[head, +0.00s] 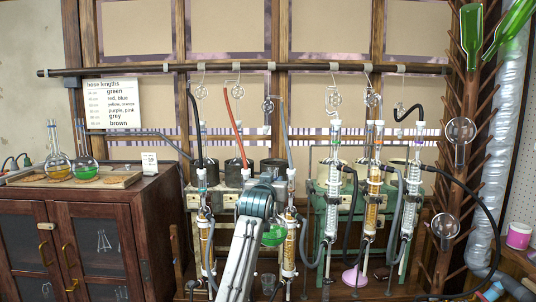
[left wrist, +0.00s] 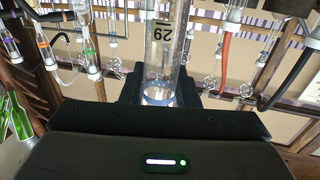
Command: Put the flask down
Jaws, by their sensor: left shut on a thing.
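A round flask with green liquid (head: 274,236) hangs just past the end of my left arm in the head view, in front of the left part of the rig. My left gripper (left wrist: 158,92) is shut on its clear glass neck (left wrist: 165,50). The neck is marked 29 and has a blue ring between the dark fingers. In the head view my own arm hides the fingers. The flask's bulb is out of the left wrist view. My right gripper is not in view.
Condensers (head: 332,200) with hoses crowd the bench.

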